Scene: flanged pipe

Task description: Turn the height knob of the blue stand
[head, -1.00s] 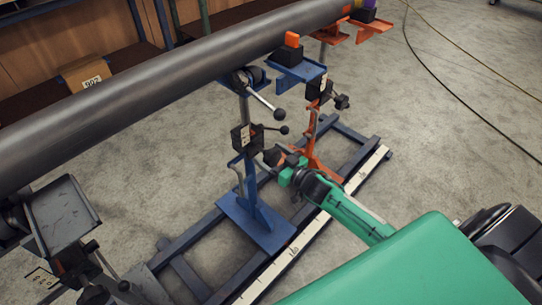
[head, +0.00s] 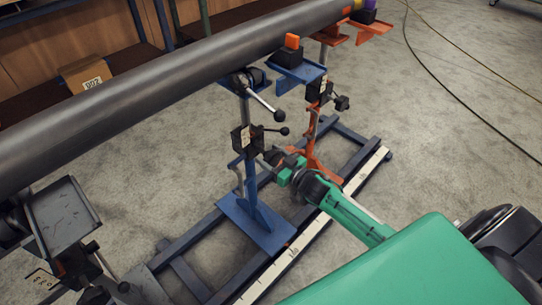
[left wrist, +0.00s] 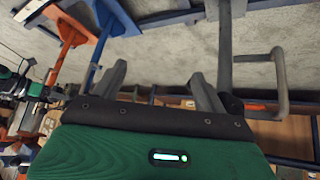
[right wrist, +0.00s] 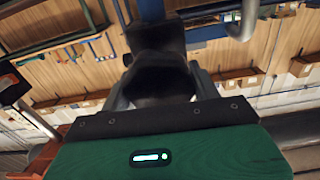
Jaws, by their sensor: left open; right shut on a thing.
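The blue stand (head: 262,222) stands upright on the floor frame under the dark pipe (head: 170,90). Its black height clamp (head: 243,140) sits on the column, with a ball-ended lever (head: 283,131) pointing right. My right gripper (head: 270,160) is beside the column, just below that lever. In the right wrist view my right gripper (right wrist: 162,92) is shut on a dark knob (right wrist: 158,72), which looks like the height knob; the head view hides most of the grip. My left gripper (left wrist: 160,85) is open with nothing held, and is outside the head view.
An orange stand (head: 314,150) is close behind my right gripper. A grey stand (head: 62,215) is at the lower left. A longer ball-ended lever (head: 279,115) hangs above the clamp. Floor rails (head: 330,205) cross below.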

